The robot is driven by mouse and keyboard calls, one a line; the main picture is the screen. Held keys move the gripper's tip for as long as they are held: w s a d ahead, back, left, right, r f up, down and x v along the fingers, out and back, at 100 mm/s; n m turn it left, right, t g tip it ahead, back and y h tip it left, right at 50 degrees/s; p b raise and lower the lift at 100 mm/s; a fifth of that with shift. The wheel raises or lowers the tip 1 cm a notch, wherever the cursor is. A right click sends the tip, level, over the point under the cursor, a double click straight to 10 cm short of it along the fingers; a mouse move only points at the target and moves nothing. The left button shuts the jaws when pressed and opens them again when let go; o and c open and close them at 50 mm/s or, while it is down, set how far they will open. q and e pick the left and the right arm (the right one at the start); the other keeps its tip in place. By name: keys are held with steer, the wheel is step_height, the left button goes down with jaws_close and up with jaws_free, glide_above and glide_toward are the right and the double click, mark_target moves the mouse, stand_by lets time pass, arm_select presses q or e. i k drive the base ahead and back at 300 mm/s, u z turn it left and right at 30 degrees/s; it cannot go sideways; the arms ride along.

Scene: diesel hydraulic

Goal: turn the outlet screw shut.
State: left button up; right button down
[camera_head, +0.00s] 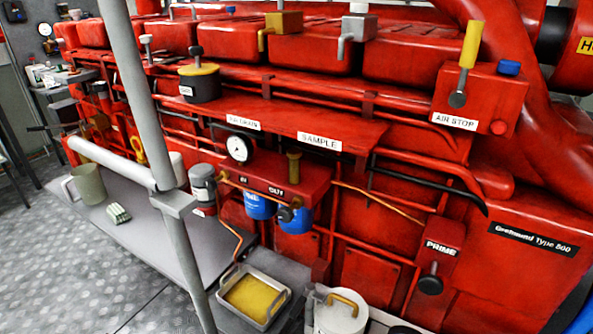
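A red filter block (300,184) sits below the shelf in the middle of the view, with two blue filter bowls (295,220) under it. A small label on its front seems to read "OUT" (276,191). A brass screw (293,168) stands upright on top of the block, right of that label. I cannot tell for sure which of these is the outlet screw, or how far either is turned. Neither of my grippers is in view.
A grey post (176,232) with a handrail (108,158) stands in front of the engine, left of the block. A tray of yellow liquid (285,316) and a white bucket (340,318) sit below. A pressure gauge (239,149) is just above left.

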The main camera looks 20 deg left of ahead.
mark_target(285, 214)
steer(key=z, duration=2.95)
steer(key=k, duration=1.9)
steer(key=u, duration=1.9)
steer(key=i, duration=0.5)
steer(key=z, duration=0.1)
